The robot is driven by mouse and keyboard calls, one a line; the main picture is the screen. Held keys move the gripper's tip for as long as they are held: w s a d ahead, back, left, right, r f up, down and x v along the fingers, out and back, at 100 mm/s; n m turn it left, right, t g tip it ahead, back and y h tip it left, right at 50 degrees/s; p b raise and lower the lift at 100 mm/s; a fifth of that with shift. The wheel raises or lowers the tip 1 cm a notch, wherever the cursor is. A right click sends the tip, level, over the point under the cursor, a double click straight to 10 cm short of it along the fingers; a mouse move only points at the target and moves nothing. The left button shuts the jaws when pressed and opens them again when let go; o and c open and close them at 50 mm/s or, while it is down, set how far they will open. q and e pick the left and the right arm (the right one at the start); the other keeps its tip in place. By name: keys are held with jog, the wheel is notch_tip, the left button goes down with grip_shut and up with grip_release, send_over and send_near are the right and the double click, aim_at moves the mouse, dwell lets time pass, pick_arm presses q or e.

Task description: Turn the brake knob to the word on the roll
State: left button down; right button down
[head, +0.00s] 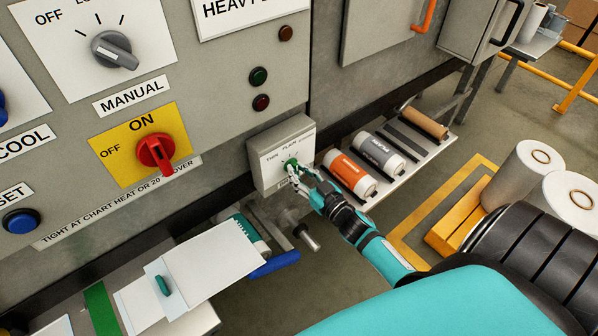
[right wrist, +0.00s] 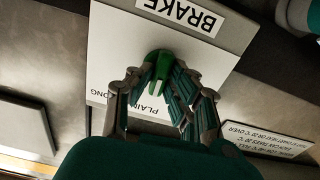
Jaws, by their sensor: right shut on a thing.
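The brake box (head: 268,179) is a pale box low on the machine front, with THIN, PLAIN and a partly hidden third word above its green knob (head: 290,163). My right gripper (head: 297,174) is shut on this knob. In the right wrist view the knob (right wrist: 157,66) sits between the fingers (right wrist: 156,92), and the plate (right wrist: 112,50) reads upside down. The knob's white mark faces roughly toward PLAIN; its exact angle is unclear. An orange roll (head: 349,174) and a grey roll (head: 380,153) lie on a shelf, and a teal roll (head: 250,235) lies lower left; their words are too small to read.
A red switch (head: 156,153) on a yellow plate and a grey MANUAL knob (head: 115,52) are on the panel at left. A white sheet (head: 212,258) lies below it. A brown roll (head: 424,123) is farther along the shelf. White rolls (head: 572,200) stand at right.

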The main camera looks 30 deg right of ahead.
jog(key=n, duration=0.4)
jog(key=shift+n, duration=1.7)
jog(key=c, duration=1.3)
grip_release()
jog(key=s, duration=1.2)
jog(key=shift+d, duration=0.4)
jog(key=shift+f, duration=0.1)
